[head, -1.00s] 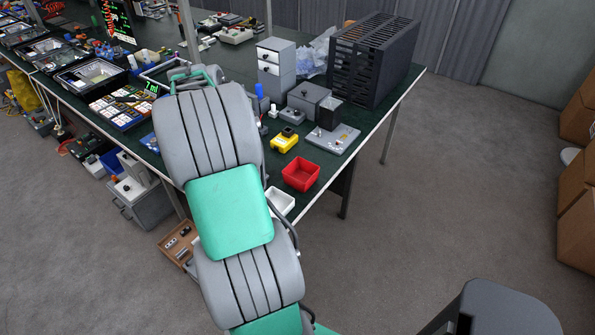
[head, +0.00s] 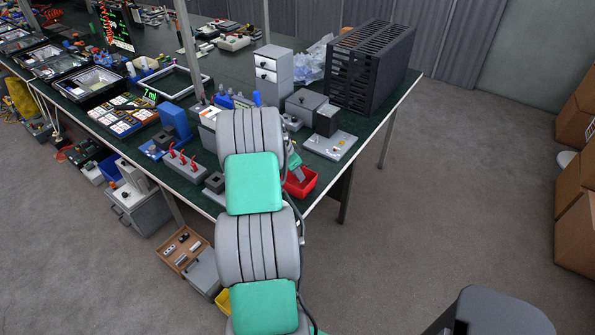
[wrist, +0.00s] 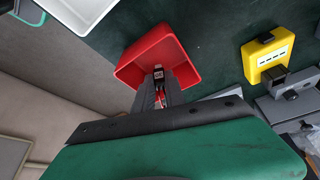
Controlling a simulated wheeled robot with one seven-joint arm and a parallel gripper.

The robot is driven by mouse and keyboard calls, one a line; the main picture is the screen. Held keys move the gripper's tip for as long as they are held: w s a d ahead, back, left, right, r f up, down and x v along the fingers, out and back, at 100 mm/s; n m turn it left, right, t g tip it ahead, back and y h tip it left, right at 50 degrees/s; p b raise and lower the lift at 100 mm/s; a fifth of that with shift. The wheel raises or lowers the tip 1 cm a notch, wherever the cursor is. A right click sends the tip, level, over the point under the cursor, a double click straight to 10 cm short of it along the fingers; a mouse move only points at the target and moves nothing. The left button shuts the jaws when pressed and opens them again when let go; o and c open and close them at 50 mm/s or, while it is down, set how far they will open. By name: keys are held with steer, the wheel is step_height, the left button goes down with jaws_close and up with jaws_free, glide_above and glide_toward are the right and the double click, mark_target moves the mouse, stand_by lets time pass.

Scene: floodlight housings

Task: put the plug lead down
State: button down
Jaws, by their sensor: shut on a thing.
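My gripper (wrist: 158,88) points into the open red bin (wrist: 184,47) in the wrist view. It is shut on the plug lead (wrist: 158,73), of which a small dark end with a pale mark and a bit of red show between the fingers. The fingers hide the rest of the lead. Whether the lead touches the bin's floor I cannot tell. In the head view the red bin (head: 303,187) stands at the table's front right edge, partly behind my arm, and the lead is not visible there.
A white tray (wrist: 84,10) lies to the left in the wrist view. The green table top (wrist: 215,25) is bare between bin and yellow device. A large black vented case (head: 370,65) stands at the back right.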

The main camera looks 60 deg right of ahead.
steer(key=shift+f, duration=0.1)
steer(key=shift+f+b, duration=0.4)
steer(key=shift+b, duration=0.2)
steer(key=shift+f, duration=0.15)
steer(key=c, duration=1.4)
jaws_free()
